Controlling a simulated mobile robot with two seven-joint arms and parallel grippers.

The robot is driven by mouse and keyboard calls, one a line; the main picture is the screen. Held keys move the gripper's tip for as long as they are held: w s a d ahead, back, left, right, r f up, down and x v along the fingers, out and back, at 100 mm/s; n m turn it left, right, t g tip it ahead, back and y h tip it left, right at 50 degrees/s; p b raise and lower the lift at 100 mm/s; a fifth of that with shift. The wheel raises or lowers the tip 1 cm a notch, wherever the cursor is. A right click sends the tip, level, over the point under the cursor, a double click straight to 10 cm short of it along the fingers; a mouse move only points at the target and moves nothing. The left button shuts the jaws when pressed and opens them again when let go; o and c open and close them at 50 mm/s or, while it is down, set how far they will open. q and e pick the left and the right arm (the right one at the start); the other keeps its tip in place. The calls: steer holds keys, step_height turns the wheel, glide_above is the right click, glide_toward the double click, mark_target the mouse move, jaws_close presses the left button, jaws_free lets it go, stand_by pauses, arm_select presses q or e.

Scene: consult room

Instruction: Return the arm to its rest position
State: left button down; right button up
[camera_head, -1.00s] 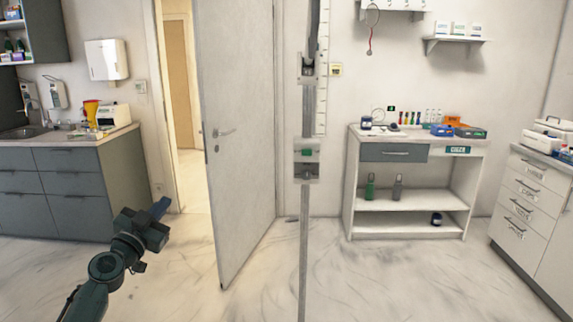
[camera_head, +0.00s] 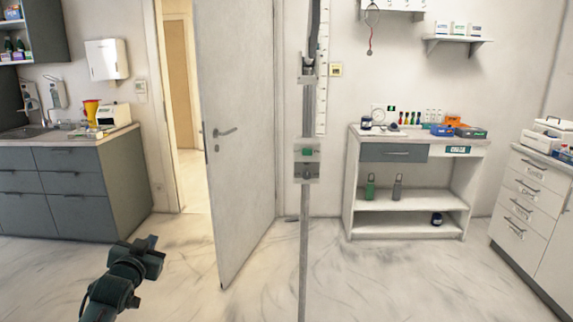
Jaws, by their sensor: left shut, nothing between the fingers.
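My left arm comes in from the lower left, a dark green-black arm over the pale floor. My left gripper (camera_head: 151,243) is at its end, in front of the grey cabinet's right side and left of the door. It is shut and empty, touching nothing. Its fingertips are small and partly hidden by the wrist. My right gripper is out of view.
A half-open door (camera_head: 238,150) stands right of my left arm. A grey cabinet (camera_head: 60,190) stands to the left. A thin pole (camera_head: 305,240) rises in the centre. A white shelf table (camera_head: 405,232) and a drawer unit (camera_head: 525,210) stand to the right. Marbled floor (camera_head: 390,285) is free.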

arm_select(q)
steer(key=s+d+f+m+g+h, duration=0.1)
steer(key=s+d+f+g+h, duration=0.1)
steer(key=s+d+f, duration=0.55)
steer(key=s+d+f+g+h, duration=0.1)
steer(key=s+d+f, duration=0.3)
steer(key=s+f, duration=0.6)
steer(key=s+d+f+g, duration=0.1)
steer(key=s+d, duration=0.1)
steer(key=s, duration=0.4)
steer(key=s+d+f+g+h, duration=0.1)
steer(key=s+d+f, duration=0.1)
steer(key=s, duration=0.5)
steer(key=s+d+f+n+g, duration=0.1)
steer(key=s+d, duration=0.2)
steer(key=s, duration=0.4)
steer(key=shift+d+f+h, duration=0.15)
steer(key=shift+d+h, duration=0.15)
steer(key=shift+h, duration=0.1)
steer(key=c, duration=2.2)
jaws_free()
